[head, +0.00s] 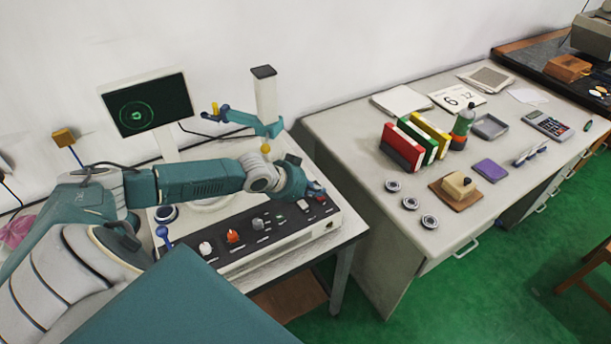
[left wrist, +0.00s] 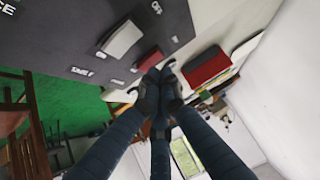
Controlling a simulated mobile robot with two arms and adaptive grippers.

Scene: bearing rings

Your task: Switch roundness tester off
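The roundness tester stands on a small table at the left in the head view. Its control panel (head: 262,236) is dark and carries an orange-red knob (head: 233,237), pale and grey knobs and small buttons. Its screen (head: 148,104) is lit with a green round trace. My left gripper (head: 316,190) is over the panel's right end. In the left wrist view its fingers (left wrist: 158,76) are together and empty, with their tips close to a dark red switch (left wrist: 150,58) on the panel (left wrist: 60,35). I cannot tell whether they touch it. My right gripper is not in view.
The tester's column (head: 264,98) and teal probe arm (head: 255,121) stand behind my left forearm. A grey desk (head: 345,150) to the right holds binders (head: 401,147), several bearing rings (head: 410,203), a bottle (head: 463,127) and a calculator (head: 549,125). Green floor lies in front.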

